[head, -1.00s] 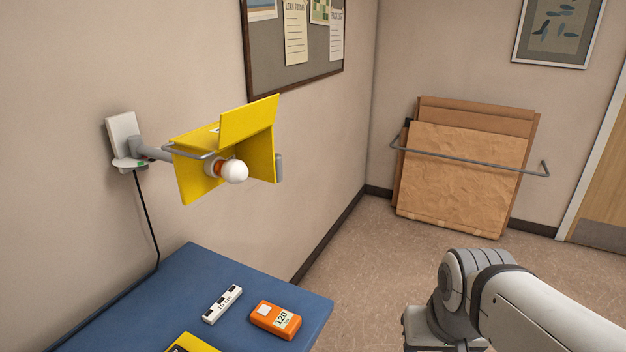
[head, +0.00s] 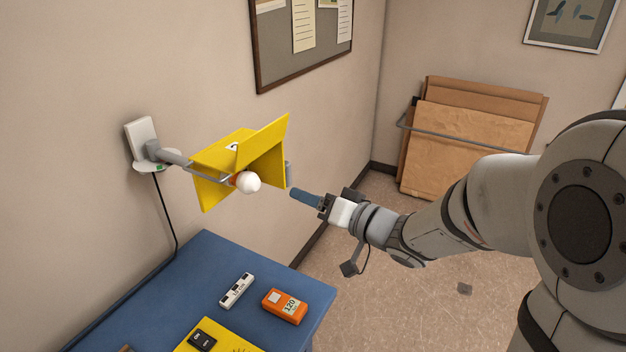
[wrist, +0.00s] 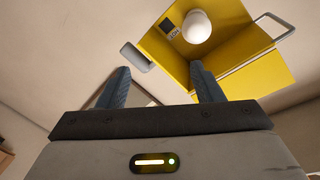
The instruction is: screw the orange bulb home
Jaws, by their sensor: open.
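The bulb (head: 249,183) has a white globe and an orange collar. It sits in the yellow folded shade (head: 267,140) of a wall lamp, and how far it is screwed in cannot be told. The bulb also shows in the wrist view (wrist: 197,26), beyond the fingers and to their right. My gripper (head: 292,193) is empty, just right of the shade and close to a small grey tab at its edge. In the wrist view my two blue-grey fingers (wrist: 161,86) stand apart, the right one overlapping the yellow shade (wrist: 245,60).
Below the lamp is a blue table (head: 215,265) with a white labelled block (head: 237,291), an orange device marked 120 (head: 285,306) and a yellow sheet with a black switch (head: 202,340). A wire guard (head: 195,175) crosses the shade. Cardboard panels (head: 470,150) lean at the back.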

